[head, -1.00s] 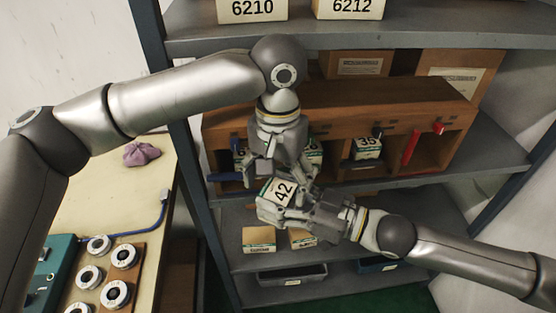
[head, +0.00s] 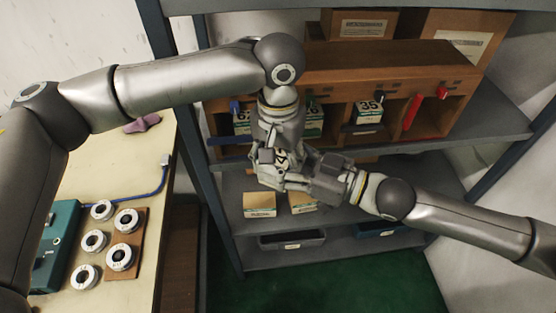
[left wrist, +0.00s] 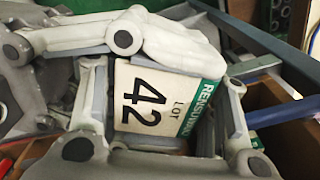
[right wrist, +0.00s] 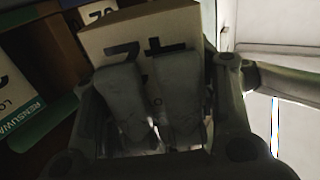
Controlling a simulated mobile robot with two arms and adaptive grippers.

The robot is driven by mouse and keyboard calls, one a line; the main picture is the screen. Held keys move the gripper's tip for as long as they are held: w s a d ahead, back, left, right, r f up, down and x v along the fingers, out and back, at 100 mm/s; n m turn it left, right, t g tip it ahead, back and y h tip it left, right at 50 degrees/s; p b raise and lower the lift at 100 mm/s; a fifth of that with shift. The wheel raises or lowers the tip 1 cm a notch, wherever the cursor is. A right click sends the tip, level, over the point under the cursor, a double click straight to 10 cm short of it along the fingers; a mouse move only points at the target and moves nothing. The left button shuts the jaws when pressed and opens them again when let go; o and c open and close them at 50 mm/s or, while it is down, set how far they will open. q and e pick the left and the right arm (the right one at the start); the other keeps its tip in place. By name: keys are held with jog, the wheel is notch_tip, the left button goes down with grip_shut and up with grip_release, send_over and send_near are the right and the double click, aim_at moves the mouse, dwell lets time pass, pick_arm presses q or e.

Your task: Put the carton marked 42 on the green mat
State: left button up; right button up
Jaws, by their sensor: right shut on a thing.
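The carton marked 42 (head: 281,157) is off the shelf, in front of the rack, mostly covered by my grippers in the head view. The left wrist view shows its white 42 label with a green band (left wrist: 152,98). My right gripper (head: 283,178) is shut on it; in the right wrist view the fingers (right wrist: 155,95) cover its label. My left gripper (head: 270,160) is above it, fingers apart on either side of the carton (left wrist: 165,125); contact is unclear. A dark green surface (head: 330,285) lies below the rack; I cannot tell whether it is the mat.
A wooden cubby unit (head: 385,65) on the rack holds cartons, one marked 35 (head: 368,112). A table (head: 60,190) with several bearing rings (head: 122,257) is at left. The rack post (head: 215,200) is close to my arms.

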pick_arm(q)
jog(key=c, duration=0.7)
pick_arm(e)
jog(key=shift+r, duration=0.15)
pick_arm(q)
jog(key=shift+r, duration=0.1)
jog(key=shift+c, duration=0.6)
pick_arm(e)
jog(key=o, duration=1.6)
